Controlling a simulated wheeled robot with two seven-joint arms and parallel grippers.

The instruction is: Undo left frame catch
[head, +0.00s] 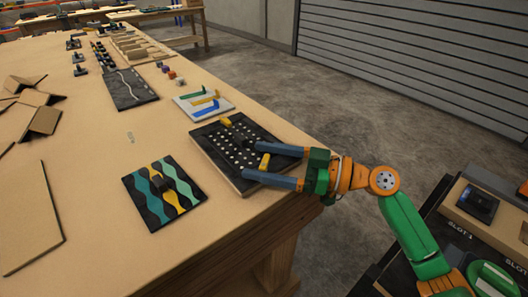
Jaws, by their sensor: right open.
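A dark board with a grid of white dots (213,148) lies near the table's right edge. A yellow catch (226,122) sits at its far edge. I cannot tell whether a finger touches the board or the catch. My left gripper does not show.
A board with wavy teal and yellow stripes (150,205) lies nearer. A white plate with coloured hooks (219,108) and a dark board with a wavy line (126,93) lie farther back. Brown panels (28,220) cover the left side. A slotted console (482,205) stands at right.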

